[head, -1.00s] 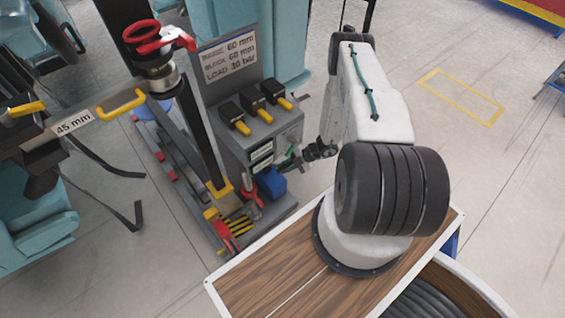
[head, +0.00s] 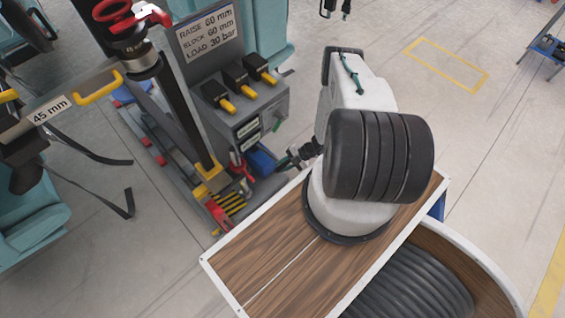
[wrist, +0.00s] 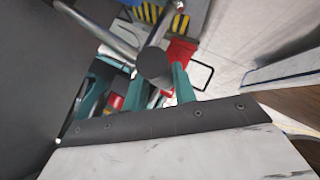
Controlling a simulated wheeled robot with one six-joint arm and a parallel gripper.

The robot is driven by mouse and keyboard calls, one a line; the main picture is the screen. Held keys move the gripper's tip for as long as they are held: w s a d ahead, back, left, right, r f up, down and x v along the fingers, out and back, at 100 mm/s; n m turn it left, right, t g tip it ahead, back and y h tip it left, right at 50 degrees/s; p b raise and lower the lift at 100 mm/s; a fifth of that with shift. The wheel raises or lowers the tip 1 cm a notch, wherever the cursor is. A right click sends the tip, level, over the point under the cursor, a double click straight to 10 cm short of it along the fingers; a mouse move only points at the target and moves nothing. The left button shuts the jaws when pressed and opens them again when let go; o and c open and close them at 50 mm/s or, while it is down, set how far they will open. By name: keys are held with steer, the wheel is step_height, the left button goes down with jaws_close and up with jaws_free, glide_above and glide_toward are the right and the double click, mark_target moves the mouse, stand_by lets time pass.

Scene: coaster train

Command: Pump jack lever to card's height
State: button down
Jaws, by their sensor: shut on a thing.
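The card (head: 208,30) on the jack unit reads RAISE 60 mm, BLOCK 60 mm, LOAD 30 bar. The jack (head: 185,115) is a dark upright post on a low base, with a red ring on top. A 45 mm label (head: 50,110) is on a bar to its left. My gripper (head: 300,156) is low beside the jack unit, small in the head view. In the wrist view my gripper (wrist: 154,72), with teal fingers, is shut around the dark round end of the lever (wrist: 155,63). The lever's far part is partly hidden.
Yellow-tipped black switches (head: 238,78) line the unit. A blue box (head: 262,160) and red parts (head: 219,214) sit near its base. A wood-topped cart (head: 270,265) carries my arm. Loose black straps (head: 100,155) hang at left. Open floor (head: 450,120) lies to the right.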

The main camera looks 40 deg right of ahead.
steer(key=shift+w+d+f, duration=0.1)
steer(key=shift+w+d, duration=0.15)
steer(key=shift+d, duration=0.05)
steer(key=c, duration=1.3)
jaws_free()
steer(key=shift+o, duration=0.2)
steer(key=shift+s, duration=0.1)
steer(key=v, duration=0.7)
steer(key=shift+d+r, duration=0.2)
steer(key=shift+s, duration=0.1)
